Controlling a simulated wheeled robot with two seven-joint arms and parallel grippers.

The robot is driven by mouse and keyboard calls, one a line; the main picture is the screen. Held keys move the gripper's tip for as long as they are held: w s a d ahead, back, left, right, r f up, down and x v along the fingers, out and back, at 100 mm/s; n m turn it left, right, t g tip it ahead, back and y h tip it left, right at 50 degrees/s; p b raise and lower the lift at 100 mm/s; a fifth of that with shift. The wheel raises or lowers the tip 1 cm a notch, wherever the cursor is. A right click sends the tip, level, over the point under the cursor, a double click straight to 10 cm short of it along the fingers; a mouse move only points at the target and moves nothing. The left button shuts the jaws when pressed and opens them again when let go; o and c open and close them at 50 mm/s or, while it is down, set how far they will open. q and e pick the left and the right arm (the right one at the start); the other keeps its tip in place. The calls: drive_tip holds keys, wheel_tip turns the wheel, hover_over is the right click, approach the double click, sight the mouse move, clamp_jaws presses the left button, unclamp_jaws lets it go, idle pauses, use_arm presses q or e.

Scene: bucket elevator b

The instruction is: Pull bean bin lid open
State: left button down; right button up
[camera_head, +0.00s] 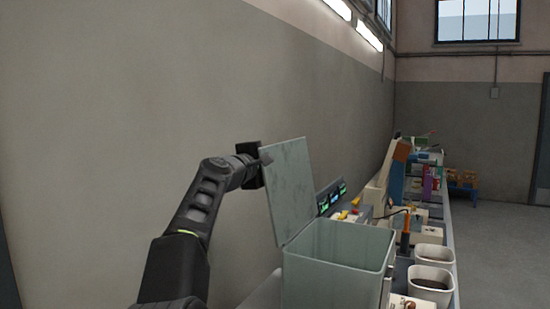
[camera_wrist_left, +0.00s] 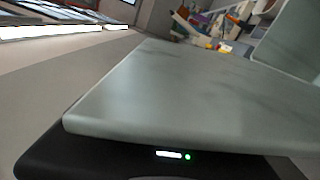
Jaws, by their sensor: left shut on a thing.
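The bean bin (camera_head: 335,272) is a grey-green box standing at the near end of the bench. Its lid (camera_head: 290,192) is swung up and stands steeply, leaning slightly left, with the bin's top open. My left gripper (camera_head: 263,160) is at the lid's upper left edge and is shut on it; the fingertips are mostly hidden. In the left wrist view the lid (camera_wrist_left: 190,100) fills the middle, close above the black gripper body. What lies inside the bin is hidden. My right gripper is not in view.
White cups (camera_head: 432,284) with dark contents stand right of the bin. A panel with green displays (camera_head: 331,196) is behind it. Several devices crowd the bench further back. A grey wall (camera_head: 110,120) runs along the left. Open floor (camera_head: 500,250) lies right.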

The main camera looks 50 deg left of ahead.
use_arm(q)
drive_tip(key=c, duration=1.5)
unclamp_jaws()
drive_tip(key=shift+o, duration=0.2)
drive_tip(key=b+v, duration=0.3)
drive_tip(key=v, duration=0.4)
drive_tip(key=shift+s+d, duration=0.15)
drive_tip(key=shift+s, duration=0.2)
drive_tip(key=shift+f, duration=0.1)
